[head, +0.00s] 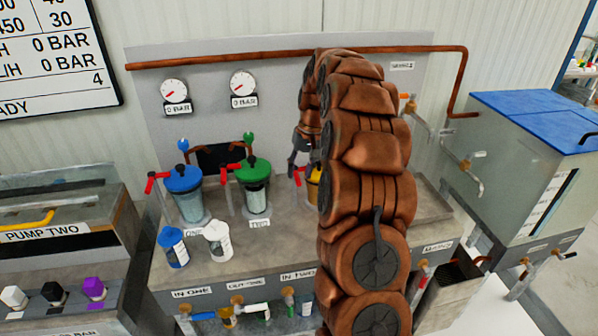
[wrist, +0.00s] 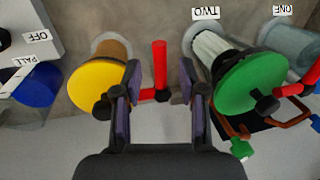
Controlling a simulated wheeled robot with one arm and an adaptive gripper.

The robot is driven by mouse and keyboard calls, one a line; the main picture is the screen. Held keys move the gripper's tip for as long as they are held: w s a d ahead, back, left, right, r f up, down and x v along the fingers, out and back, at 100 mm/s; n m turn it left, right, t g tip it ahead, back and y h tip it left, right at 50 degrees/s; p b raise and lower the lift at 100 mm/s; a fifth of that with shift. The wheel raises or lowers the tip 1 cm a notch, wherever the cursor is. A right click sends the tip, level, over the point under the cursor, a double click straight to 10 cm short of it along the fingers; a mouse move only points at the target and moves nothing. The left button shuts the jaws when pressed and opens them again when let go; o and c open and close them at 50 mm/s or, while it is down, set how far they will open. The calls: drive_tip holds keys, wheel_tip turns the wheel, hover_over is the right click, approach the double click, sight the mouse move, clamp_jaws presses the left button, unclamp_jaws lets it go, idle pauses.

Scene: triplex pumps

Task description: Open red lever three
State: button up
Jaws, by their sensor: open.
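Red lever three (head: 298,177) is the lever beside the yellow-lidded pump canister (head: 314,188), partly hidden by my arm in the head view. In the wrist view its red handle (wrist: 160,64) points up the picture, beside the yellow lid (wrist: 97,87). My gripper (wrist: 160,78) is open, with one dark finger on each side of the lever. I cannot tell whether either finger touches it. In the head view my gripper (head: 298,160) shows only in part, just above the lever.
The green-lidded canister (wrist: 252,84), labelled TWO, stands close to the right finger in the wrist view. The blue-lidded canister (head: 184,180) has its own red lever (head: 154,181). A blue bottle (head: 173,247) and a white one (head: 217,240) stand in front. Both gauges read 0 BAR.

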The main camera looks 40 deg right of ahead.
drive_tip(key=shift+a+f, duration=0.15)
drive_tip(key=shift+f, duration=0.6)
clamp_jaws()
